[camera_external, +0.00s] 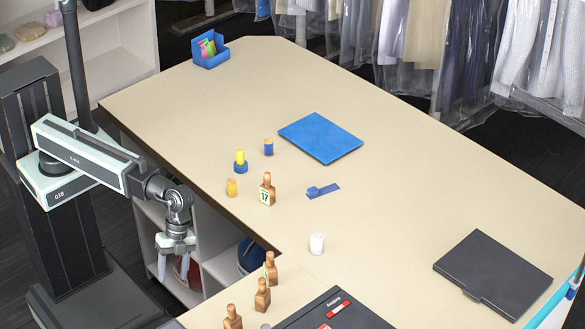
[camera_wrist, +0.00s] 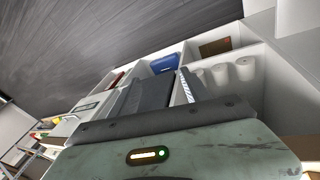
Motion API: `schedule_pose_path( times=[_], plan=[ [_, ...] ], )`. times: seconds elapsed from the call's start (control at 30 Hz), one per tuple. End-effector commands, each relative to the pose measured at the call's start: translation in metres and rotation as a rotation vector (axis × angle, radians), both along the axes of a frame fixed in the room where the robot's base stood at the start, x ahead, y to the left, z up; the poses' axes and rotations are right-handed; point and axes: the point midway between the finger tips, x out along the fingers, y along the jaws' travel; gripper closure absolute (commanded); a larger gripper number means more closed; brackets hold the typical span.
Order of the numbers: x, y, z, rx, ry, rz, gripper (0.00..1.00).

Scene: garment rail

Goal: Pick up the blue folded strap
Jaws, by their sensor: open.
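The blue folded strap (camera_external: 323,190) lies flat on the beige counter (camera_external: 400,200), near its middle, with a small raised fold at its left end. My gripper (camera_external: 176,277) hangs open and empty at the left, beside the counter's left edge and in front of the shelves under it. It is well to the left of the strap and apart from it. The wrist view shows shelves and floor, and the strap is not in it.
A wooden tag stand marked 17 (camera_external: 267,190), a yellow spool (camera_external: 231,188) and a blue-and-yellow piece (camera_external: 240,162) stand left of the strap. A blue pad (camera_external: 320,137) lies behind it. A white cylinder (camera_external: 317,243) stands in front.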

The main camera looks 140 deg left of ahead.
Motion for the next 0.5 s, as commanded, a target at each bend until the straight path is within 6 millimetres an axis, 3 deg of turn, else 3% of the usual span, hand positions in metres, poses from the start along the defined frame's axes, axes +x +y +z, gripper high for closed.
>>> schedule_pose_path(
  times=[0.03, 0.2, 0.3, 0.5],
  plan=[
    [0.019, 0.04, 0.012, -0.073, -0.086, -0.035, 0.45],
    [0.046, 0.168, 0.064, -0.203, -0.517, -0.191, 0.45],
    [0.044, 0.238, 0.095, -0.179, -0.753, -0.243, 0.45],
    [0.023, 0.338, 0.141, -0.056, -1.068, -0.29, 0.45]
  ],
)
